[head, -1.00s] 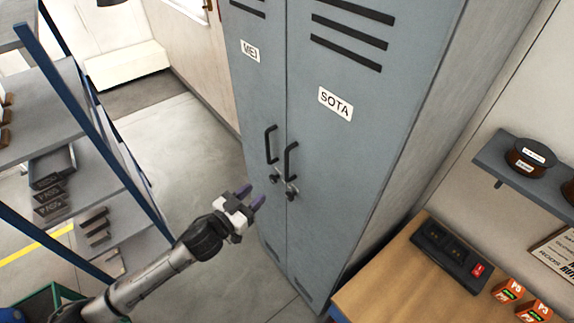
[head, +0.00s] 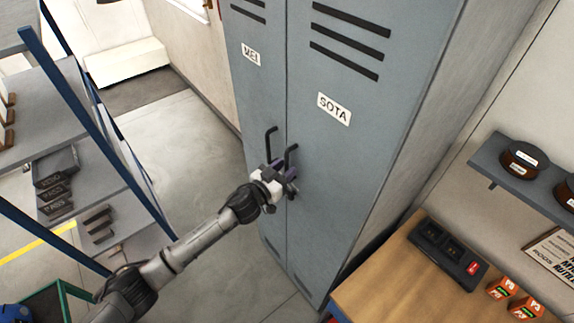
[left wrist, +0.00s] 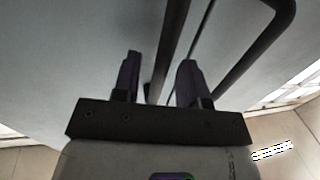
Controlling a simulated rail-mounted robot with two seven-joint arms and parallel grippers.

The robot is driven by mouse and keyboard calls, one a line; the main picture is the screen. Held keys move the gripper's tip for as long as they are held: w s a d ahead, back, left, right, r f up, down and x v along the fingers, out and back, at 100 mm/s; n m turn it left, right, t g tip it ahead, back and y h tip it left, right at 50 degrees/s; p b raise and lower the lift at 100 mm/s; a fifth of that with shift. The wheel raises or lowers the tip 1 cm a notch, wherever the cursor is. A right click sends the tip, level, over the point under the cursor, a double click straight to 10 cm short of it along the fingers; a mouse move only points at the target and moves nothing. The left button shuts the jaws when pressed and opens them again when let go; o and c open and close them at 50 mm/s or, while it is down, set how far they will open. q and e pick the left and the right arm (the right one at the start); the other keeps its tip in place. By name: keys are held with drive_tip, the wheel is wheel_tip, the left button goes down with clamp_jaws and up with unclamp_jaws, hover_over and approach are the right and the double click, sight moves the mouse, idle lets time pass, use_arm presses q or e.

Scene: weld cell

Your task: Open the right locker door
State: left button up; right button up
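The right locker door (head: 345,150), grey with a "SOTA" label, appears closed, flush beside the left "MEI" door (head: 258,100). Its dark bar handle (head: 291,152) is partly hidden behind my left gripper (head: 278,170), which is at the handle's lower part. In the left wrist view my left gripper (left wrist: 158,80) has its two purple fingers apart. A dark bar (left wrist: 172,45) runs between them in the picture; I cannot tell whether they touch it. A second, looped handle (left wrist: 262,58) shows to the right. My right gripper is not in view.
The left door's handle (head: 270,142) is close beside my gripper. A blue-framed shelf rack (head: 95,130) stands on the left. A wooden bench (head: 390,285) with a black switch box (head: 447,255) stands right of the locker. The floor (head: 190,150) between rack and locker is clear.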

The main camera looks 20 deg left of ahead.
use_arm(q)
drive_tip(key=shift+w+d, duration=0.2)
drive_tip(key=shift+w, duration=0.4)
drive_tip(key=shift+c, duration=0.4)
clamp_jaws()
